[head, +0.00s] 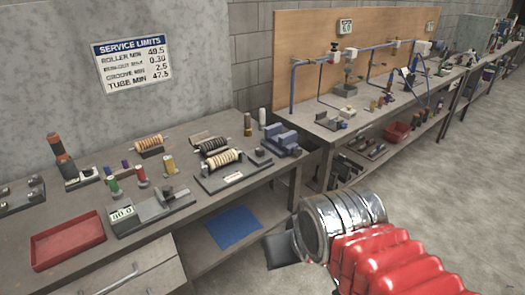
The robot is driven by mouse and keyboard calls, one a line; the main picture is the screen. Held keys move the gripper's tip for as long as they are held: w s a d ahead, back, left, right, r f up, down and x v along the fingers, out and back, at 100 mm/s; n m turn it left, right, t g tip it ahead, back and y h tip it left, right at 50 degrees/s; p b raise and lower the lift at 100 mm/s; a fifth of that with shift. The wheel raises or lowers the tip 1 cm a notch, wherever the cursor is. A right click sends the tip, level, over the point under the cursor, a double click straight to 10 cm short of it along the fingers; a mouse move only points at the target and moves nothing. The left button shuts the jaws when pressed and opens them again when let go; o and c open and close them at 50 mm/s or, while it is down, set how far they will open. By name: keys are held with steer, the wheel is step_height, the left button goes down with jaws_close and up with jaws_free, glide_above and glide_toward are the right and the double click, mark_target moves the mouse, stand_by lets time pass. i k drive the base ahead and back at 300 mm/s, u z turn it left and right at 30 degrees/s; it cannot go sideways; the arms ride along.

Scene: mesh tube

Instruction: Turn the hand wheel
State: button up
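No hand wheel can be made out for certain in the head view. A blue pipe (312,60) runs along the wooden backboard of the far bench. Small dark and red fittings (334,48) sit on it, too small to tell whether one is a wheel. My arm, with red bellows and a metal collar, reaches in from the lower right. A dark block at its end, my gripper (281,250), is partly hidden by the collar. It is in front of the near bench, well apart from the pipe. Its fingers cannot be told apart.
The near bench (75,196) holds spools, rollers, a gauge and a red tray (68,239). A blue sheet (233,228) lies on its lower shelf. The far bench (345,128) carries many small parts. Floor (450,190) on the right is clear.

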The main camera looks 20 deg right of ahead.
mark_target(260, 151)
steer(key=u, duration=0.1)
steer(key=i, duration=1.3)
steer(key=z, duration=0.55)
